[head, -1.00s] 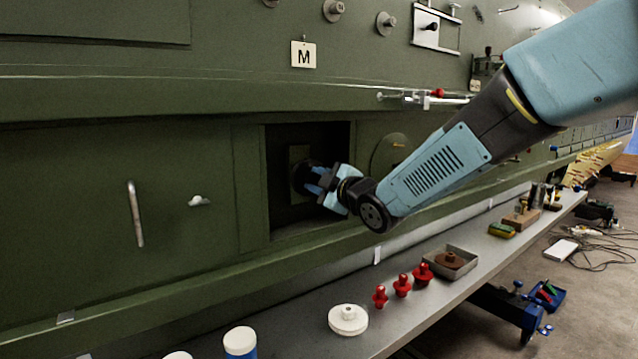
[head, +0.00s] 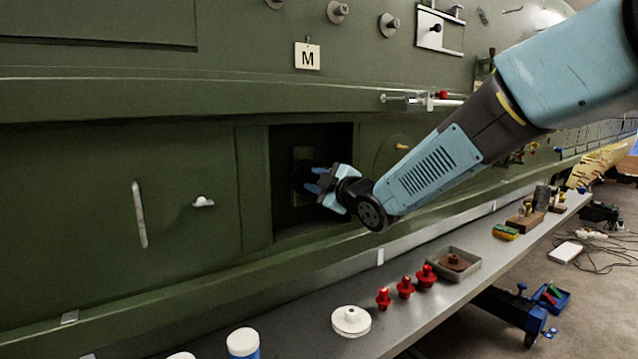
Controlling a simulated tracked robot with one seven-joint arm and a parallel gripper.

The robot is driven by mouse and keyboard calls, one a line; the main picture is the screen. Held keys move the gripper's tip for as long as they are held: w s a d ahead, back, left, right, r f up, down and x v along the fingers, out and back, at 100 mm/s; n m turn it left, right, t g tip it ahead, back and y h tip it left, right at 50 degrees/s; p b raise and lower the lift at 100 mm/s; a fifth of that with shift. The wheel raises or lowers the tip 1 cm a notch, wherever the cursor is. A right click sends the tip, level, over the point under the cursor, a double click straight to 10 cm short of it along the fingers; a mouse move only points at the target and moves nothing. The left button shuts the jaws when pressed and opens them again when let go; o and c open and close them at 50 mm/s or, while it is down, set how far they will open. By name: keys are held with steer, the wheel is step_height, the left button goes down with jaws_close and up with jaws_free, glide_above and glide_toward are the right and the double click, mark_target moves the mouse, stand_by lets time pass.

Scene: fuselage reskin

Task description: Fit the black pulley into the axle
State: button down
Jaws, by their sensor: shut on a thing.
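My gripper (head: 318,187) is inside the mouth of a dark square recess (head: 338,142) in the green fuselage wall. Its light blue fingers are shut on the black pulley (head: 301,180), a dark round shape in front of a dull greenish plate (head: 303,155) at the back of the recess. The pulley is in deep shadow, and its edges are hard to make out. The axle is not visible; the pulley, the fingers and the shadow cover that spot. I cannot tell whether the pulley touches the axle or sits around it.
A grey shelf (head: 395,322) runs below the wall. It bears a white pulley-like disc (head: 351,321), several red knobs (head: 405,287) and a grey tray (head: 470,258) with a brown part. A round green cover (head: 388,160) is right of the recess, partly behind my arm.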

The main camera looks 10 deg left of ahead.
steer(key=shift+w+a, duration=0.3)
steer(key=shift+a, duration=0.1)
steer(key=c, duration=0.7)
jaws_free()
steer(key=shift+v, duration=2.5)
steer(key=s+d+f+m+h, duration=0.15)
steer(key=d+m+h, duration=0.4)
steer(key=d, duration=0.75)
steer(key=s+d+m+h, duration=0.3)
steer(key=d+m+h, duration=0.3)
steer(key=d, duration=0.7)
steer(key=s+d+f+m+g, duration=0.2)
steer(key=s+d+m, duration=0.1)
steer(key=s, duration=0.4)
steer(key=s+d+f+m+g+h, duration=0.1)
steer(key=s+d+f+m+g, duration=0.1)
steer(key=s+d, duration=0.3)
steer(key=s+d+f+m+g+h, duration=0.1)
steer(key=s+d+f+m+g, duration=0.1)
steer(key=s+d+m, duration=0.3)
steer(key=shift+s+f, duration=0.15)
steer(key=shift+s, duration=0.85)
steer(key=shift+s+f, duration=0.15)
steer(key=shift+s, duration=0.8)
